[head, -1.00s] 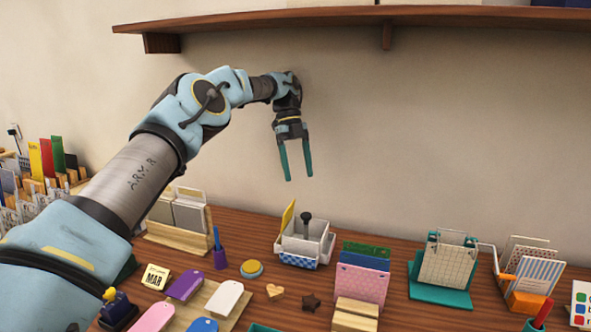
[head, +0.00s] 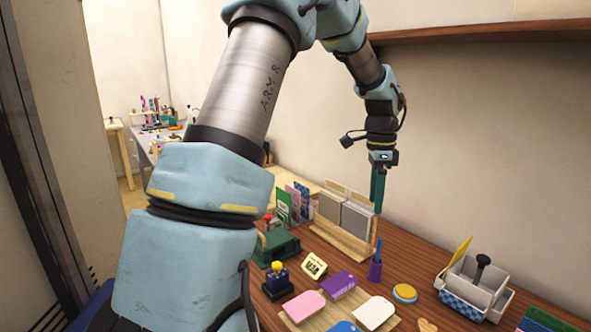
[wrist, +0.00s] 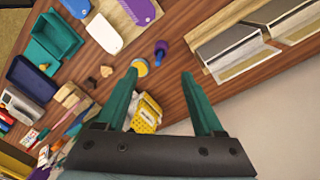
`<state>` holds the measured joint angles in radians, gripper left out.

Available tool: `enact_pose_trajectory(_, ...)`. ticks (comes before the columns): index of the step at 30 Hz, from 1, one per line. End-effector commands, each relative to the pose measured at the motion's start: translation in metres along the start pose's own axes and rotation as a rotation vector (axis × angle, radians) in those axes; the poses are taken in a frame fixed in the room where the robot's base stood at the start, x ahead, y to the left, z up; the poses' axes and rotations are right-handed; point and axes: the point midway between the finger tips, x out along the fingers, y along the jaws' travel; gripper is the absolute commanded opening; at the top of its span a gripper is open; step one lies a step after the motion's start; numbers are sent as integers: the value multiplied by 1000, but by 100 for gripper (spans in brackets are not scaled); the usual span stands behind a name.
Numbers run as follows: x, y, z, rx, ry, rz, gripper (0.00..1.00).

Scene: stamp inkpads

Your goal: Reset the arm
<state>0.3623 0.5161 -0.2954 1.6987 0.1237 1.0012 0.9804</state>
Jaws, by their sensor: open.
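My gripper (head: 378,188) hangs downward above the back of the desk, its two teal fingers seen nearly edge-on in the head view. In the wrist view my gripper (wrist: 160,85) has its teal fingers spread wide apart with nothing held between them. The fingertips are in front of the wall, close to the grey panels in a wooden holder (head: 345,215). My arm stretches up from the lower left and across the middle of the head view.
A wooden shelf (head: 480,32) runs along the wall at upper right. The desk holds a purple stamp (head: 375,268), a yellow round pad (head: 404,293), tags (head: 374,311) and a white caddy (head: 470,290). A doorway opens at left onto another table (head: 140,140).

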Motion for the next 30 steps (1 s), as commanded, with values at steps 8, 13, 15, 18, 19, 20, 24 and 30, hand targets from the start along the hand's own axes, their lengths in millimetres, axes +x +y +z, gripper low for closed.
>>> enact_pose_trajectory(8, 18, 72, 164, -888, 51, -109, 69)
enact_pose_trajectory(13, 33, 127, 223, -1324, 113, -149, 69)
enact_pose_trajectory(15, 37, 144, 235, -1441, 133, -157, 69)
enact_pose_trajectory(18, 41, 157, 245, -1540, 152, -164, 69)
enact_pose_trajectory(19, 42, 159, 246, -1555, 155, -165, 69)
enact_pose_trajectory(20, 42, 161, 247, -1566, 157, -166, 69)
enact_pose_trajectory(24, 43, 162, 248, -1575, 158, -166, 69)
enact_pose_trajectory(30, 43, 161, 247, -1571, 157, -165, 69)
